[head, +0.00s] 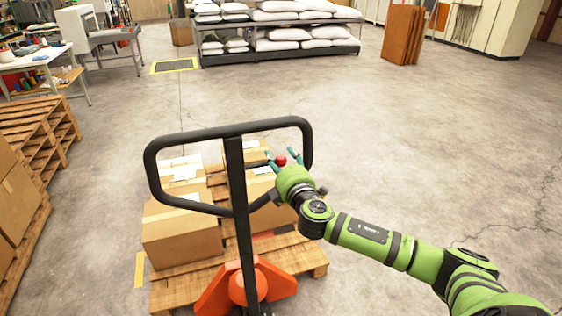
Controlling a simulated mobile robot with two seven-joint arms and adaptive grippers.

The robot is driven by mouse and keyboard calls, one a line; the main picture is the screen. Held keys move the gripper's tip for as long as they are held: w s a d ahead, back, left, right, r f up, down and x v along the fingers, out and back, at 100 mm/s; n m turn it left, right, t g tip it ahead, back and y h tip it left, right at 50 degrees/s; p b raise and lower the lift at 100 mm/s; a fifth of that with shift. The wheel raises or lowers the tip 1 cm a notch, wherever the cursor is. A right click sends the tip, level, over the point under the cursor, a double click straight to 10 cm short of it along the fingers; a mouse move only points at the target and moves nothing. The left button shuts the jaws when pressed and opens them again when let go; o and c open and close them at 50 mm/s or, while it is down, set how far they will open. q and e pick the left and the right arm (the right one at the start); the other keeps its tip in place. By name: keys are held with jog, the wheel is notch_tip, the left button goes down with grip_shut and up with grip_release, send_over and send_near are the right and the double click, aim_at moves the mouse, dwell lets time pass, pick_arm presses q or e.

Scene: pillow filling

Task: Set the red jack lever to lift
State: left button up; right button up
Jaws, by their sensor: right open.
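The red jack lever (281,160) shows as a small red knob beside the right side of the black pallet jack handle (232,129). The handle stands upright above the orange jack base (246,287). My right gripper (283,157) is open, with its two teal fingertips on either side of the red knob as seen from here. I cannot tell whether the fingers touch the knob. The lever's stem is mostly hidden behind the gripper. My left gripper is not in view.
Cardboard boxes (182,236) sit on a wooden pallet (172,292) behind the handle. Stacked pallets (38,130) stand at the left. Shelves with white pillows (300,34) stand at the back. The concrete floor (400,130) on the right is clear.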

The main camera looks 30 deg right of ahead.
jog(key=c, duration=0.9)
jog(key=shift+f, duration=0.2)
jog(key=shift+o, duration=0.4)
jog(key=shift+a+f+b, duration=0.1)
jog(key=shift+f+b, duration=1.15)
jog(key=shift+f, duration=0.15)
jog(key=o, duration=0.8)
jog(key=shift+r, duration=0.3)
